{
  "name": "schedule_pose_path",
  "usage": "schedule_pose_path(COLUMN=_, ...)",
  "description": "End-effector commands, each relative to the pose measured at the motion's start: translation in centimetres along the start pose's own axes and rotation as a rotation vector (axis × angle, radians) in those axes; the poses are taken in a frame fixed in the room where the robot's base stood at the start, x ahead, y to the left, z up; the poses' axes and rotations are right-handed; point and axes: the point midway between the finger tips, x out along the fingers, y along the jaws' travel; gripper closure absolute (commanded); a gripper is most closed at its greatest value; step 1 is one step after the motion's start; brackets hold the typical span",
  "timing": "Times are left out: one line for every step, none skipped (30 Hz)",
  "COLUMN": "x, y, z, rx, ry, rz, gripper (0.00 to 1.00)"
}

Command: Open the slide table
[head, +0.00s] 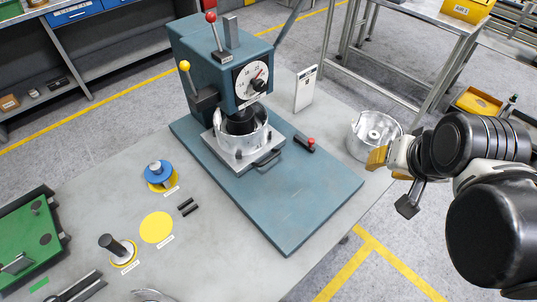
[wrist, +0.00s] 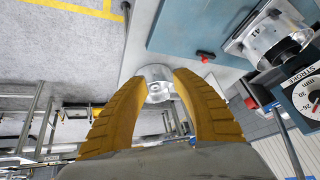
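The slide table (head: 247,163) is a grey metal plate with a dark bar handle (head: 269,160) on its front, on the blue base of the press (head: 215,70). A silver ring housing (head: 226,135) sits on it under the press head, around a dark ram. The plate is partly hidden by the housing. In the wrist view the housing (wrist: 274,38) shows at upper right. My gripper (wrist: 158,78) has its two yellow fingers spread apart with nothing gripped. In the head view it is at the right, well away from the handle, overlapping the front of a silver cup (head: 372,128).
A red-topped button box (head: 305,144) lies on the base right of the handle. A white card (head: 305,89) stands behind it. The cup stands at the table's right corner. The base's front part (head: 300,205) is clear. A blue-topped part (head: 158,171) stands at left.

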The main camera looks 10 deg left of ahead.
Motion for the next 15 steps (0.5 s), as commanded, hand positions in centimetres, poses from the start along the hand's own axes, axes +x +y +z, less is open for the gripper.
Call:
schedule_pose_path(x=0.0, y=-1.9, z=-1.6, rx=0.035, ry=-0.032, rz=-0.016, gripper=0.68)
schedule_pose_path(x=0.3, y=-3.0, z=-2.2, rx=0.067, ry=-0.054, rz=-0.024, gripper=0.68)
schedule_pose_path(x=0.8, y=-4.5, z=-2.9, rx=0.109, ry=-0.086, rz=-0.030, gripper=0.68)
schedule_pose_path(x=1.2, y=-5.7, z=-3.4, rx=0.138, ry=-0.110, rz=-0.034, gripper=0.68)
schedule_pose_path(x=1.7, y=-6.9, z=-3.8, rx=0.169, ry=-0.133, rz=-0.036, gripper=0.68)
schedule_pose_path(x=2.4, y=-8.5, z=-4.3, rx=0.208, ry=-0.165, rz=-0.037, gripper=0.68)
schedule_pose_path(x=3.0, y=-9.7, z=-4.5, rx=0.238, ry=-0.189, rz=-0.035, gripper=0.68)
schedule_pose_path(x=3.6, y=-11.0, z=-4.7, rx=0.267, ry=-0.212, rz=-0.033, gripper=0.68)
schedule_pose_path(x=4.4, y=-12.7, z=-4.9, rx=0.305, ry=-0.244, rz=-0.027, gripper=0.68)
schedule_pose_path(x=5.1, y=-14.0, z=-4.9, rx=0.333, ry=-0.267, rz=-0.021, gripper=0.68)
schedule_pose_path(x=5.8, y=-15.2, z=-4.8, rx=0.359, ry=-0.288, rz=-0.014, gripper=0.68)
schedule_pose_path(x=6.6, y=-16.8, z=-4.7, rx=0.393, ry=-0.315, rz=-0.002, gripper=0.68)
schedule_pose_path(x=7.3, y=-17.9, z=-4.5, rx=0.416, ry=-0.334, rz=0.007, gripper=0.68)
schedule_pose_path(x=7.9, y=-18.9, z=-4.3, rx=0.439, ry=-0.351, rz=0.017, gripper=0.68)
schedule_pose_path(x=8.7, y=-20.1, z=-3.9, rx=0.465, ry=-0.371, rz=0.030, gripper=0.68)
